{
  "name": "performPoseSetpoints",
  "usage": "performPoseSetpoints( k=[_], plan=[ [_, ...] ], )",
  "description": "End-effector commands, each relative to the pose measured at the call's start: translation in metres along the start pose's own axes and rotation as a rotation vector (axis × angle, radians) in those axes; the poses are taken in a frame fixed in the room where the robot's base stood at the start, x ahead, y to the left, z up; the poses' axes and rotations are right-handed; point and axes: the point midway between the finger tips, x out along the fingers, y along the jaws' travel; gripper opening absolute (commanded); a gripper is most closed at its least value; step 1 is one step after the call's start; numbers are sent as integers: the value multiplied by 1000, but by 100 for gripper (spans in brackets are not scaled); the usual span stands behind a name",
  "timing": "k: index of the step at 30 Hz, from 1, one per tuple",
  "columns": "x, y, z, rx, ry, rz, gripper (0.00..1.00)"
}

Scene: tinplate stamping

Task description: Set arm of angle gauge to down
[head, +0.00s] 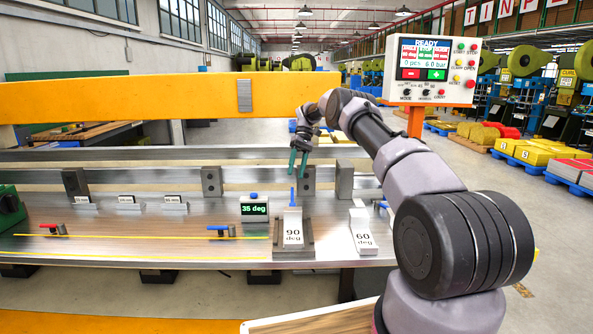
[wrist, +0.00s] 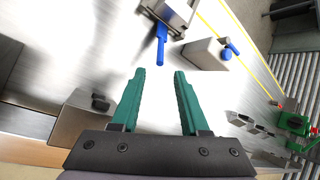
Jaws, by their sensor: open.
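A blue arm (head: 292,197) points up at the back of the block marked 90 deg (head: 293,228), which sits in a grey metal holder (head: 293,253). A small display box (head: 254,208) left of it reads 35 deg and has a blue knob on top. My gripper (head: 298,172) is above and behind the blue arm, with its green fingers pointing down. In the wrist view the gripper (wrist: 159,73) is open and empty. The blue arm (wrist: 161,45) lies just beyond the fingertips, apart from them.
A block marked 60 deg (head: 363,231) stands to the right. Grey posts (head: 211,181) line the back of the metal table (head: 130,228). Small clamps with a red handle (head: 48,226) and a blue handle (head: 222,231) lie at the left. A control panel (head: 432,70) stands behind.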

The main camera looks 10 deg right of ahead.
Motion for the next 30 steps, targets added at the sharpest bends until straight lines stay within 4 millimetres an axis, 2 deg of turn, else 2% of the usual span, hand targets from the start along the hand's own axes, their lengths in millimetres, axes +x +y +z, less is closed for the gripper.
performPoseSetpoints(
  k=[10, 13, 14, 20, 30],
  plan=[
    [-3, 0, 0, 0, 0, -1, 45],
    [-3, 0, 0, -6, 1, 8, 6],
    [-2, 0, 1, -12, 1, 18, 0],
    [2, 0, 6, -136, 14, 202, 0],
    [3, -2, 27, -494, 124, 635, 0]
  ],
)
